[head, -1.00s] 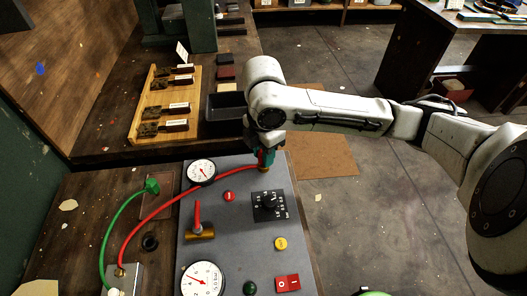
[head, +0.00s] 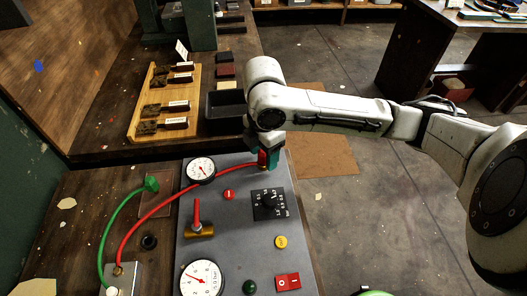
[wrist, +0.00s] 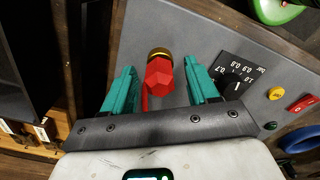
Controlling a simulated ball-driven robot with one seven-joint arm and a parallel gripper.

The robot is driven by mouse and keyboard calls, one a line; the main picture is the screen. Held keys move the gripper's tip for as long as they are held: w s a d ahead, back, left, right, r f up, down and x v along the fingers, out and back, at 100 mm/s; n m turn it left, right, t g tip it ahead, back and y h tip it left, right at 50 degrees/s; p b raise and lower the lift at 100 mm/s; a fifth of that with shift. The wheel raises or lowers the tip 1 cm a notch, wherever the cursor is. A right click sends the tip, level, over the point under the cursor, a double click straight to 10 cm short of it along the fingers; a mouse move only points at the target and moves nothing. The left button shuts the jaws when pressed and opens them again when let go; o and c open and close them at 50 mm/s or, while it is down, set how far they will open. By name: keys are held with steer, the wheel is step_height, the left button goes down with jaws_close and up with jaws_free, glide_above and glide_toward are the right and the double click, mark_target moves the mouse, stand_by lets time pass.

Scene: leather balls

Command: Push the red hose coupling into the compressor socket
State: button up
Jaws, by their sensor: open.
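The red hose coupling (head: 262,158) is at the top edge of the grey compressor panel (head: 231,210), with its red hose (head: 157,212) curving down left to a metal block. In the wrist view the red coupling (wrist: 160,76) stands over a brass ring (wrist: 159,53), the socket on the panel. How deep it sits in the ring cannot be told. My gripper (head: 268,160) is open around the coupling. In the wrist view the teal fingers of my gripper (wrist: 160,70) stand either side of it with visible gaps.
The panel carries two gauges (head: 201,169), a red-handled valve (head: 197,216), a black dial (head: 268,204) and a red switch (head: 287,282). A green hose (head: 116,220) lies left. Beyond are a black bin (head: 224,112) and a wooden tray of brushes (head: 142,120). Open floor lies right.

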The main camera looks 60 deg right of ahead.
step_height(320, 180, up, 11)
steer(key=shift+f+p, duration=0.1)
steer(key=shift+p, duration=0.25)
stand_by(0.3)
